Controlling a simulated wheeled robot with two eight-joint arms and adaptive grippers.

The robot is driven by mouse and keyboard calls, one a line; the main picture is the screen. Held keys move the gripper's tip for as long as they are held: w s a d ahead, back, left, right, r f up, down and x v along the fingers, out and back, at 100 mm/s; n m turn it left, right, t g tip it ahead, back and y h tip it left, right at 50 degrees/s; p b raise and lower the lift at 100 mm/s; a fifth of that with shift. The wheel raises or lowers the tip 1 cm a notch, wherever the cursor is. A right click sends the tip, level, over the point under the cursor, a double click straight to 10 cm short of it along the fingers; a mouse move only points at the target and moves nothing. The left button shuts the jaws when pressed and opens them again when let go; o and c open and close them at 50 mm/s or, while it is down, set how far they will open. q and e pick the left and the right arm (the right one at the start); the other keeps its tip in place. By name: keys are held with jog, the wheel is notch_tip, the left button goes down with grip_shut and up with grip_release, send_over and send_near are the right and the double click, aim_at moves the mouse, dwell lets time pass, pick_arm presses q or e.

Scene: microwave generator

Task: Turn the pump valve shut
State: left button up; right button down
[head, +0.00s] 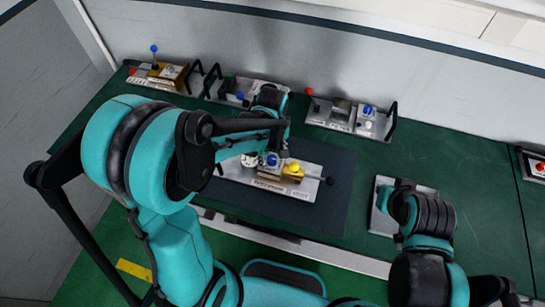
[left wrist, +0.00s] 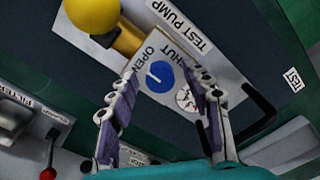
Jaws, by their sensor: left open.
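The test pump unit (head: 240,178) is a pale plate on a dark mat. Its blue round valve knob (head: 272,160) sits beside a yellow-topped brass part (head: 294,168). In the left wrist view the blue knob (left wrist: 160,76) carries a white mark, with OPEN and SHUT labels printed beside it. My left gripper (left wrist: 160,84) is open, its two fingers on either side of the knob; contact cannot be told. In the head view, my left arm partly hides the unit. My right arm's end (head: 392,200) is over a grey plate at the right; its fingers are not clear.
Several similar units stand along the back, including one with a blue-balled lever (head: 154,50) and one with a red-balled lever (head: 310,92). The green bench (head: 460,165) is clear at right centre.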

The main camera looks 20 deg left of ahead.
pick_arm(q)
grip_shut()
jog(key=shift+m, duration=0.3)
jog(key=m+b, duration=0.1)
jog(key=m, duration=0.2)
jog(key=shift+m, duration=0.4)
jog(key=m, duration=0.4)
jog(key=shift+b, duration=0.3)
jog(key=m, duration=0.5)
jog(key=shift+a, duration=0.1)
jog(key=shift+m+b, duration=0.45)
jog(key=shift+m, duration=1.75)
